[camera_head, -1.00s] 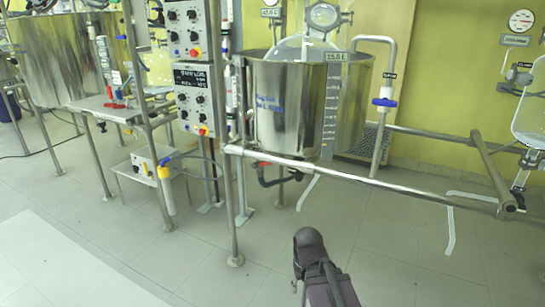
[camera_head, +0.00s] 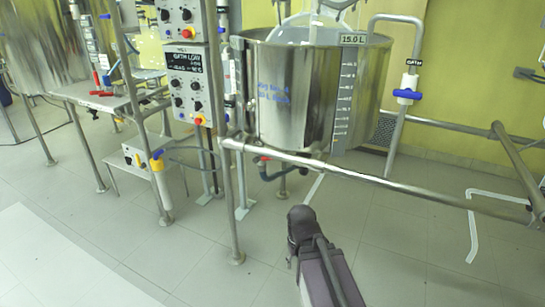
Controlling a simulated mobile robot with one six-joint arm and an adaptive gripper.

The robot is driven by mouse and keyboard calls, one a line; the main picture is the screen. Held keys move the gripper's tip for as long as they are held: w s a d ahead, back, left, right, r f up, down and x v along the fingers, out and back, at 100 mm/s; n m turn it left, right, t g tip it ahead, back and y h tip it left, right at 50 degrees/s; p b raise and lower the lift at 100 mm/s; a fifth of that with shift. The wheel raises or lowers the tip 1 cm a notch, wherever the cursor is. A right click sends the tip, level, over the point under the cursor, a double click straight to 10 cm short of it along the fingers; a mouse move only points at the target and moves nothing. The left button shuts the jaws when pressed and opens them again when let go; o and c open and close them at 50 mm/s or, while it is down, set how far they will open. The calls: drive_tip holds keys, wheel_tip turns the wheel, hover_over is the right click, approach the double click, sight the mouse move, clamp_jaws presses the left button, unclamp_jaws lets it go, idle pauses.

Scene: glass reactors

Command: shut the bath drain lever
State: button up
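A steel bath (camera_head: 295,95) with a volume scale stands behind a horizontal rail in the upper middle. Under its lower left edge is a small red part (camera_head: 263,158) on a dark drain pipe (camera_head: 270,173). This looks like the drain lever, but it is too small to tell its angle, and the rail is close in front of it. A dark link of my arm reaches up from the bottom middle, well short of the drain. My gripper is not in view.
The steel rail (camera_head: 380,182) and its upright post (camera_head: 237,205) stand between me and the bath. Control boxes (camera_head: 190,85) and a small steel table (camera_head: 110,97) are at left. A blue-handled valve (camera_head: 407,94) is on a pipe at right. The front floor is clear.

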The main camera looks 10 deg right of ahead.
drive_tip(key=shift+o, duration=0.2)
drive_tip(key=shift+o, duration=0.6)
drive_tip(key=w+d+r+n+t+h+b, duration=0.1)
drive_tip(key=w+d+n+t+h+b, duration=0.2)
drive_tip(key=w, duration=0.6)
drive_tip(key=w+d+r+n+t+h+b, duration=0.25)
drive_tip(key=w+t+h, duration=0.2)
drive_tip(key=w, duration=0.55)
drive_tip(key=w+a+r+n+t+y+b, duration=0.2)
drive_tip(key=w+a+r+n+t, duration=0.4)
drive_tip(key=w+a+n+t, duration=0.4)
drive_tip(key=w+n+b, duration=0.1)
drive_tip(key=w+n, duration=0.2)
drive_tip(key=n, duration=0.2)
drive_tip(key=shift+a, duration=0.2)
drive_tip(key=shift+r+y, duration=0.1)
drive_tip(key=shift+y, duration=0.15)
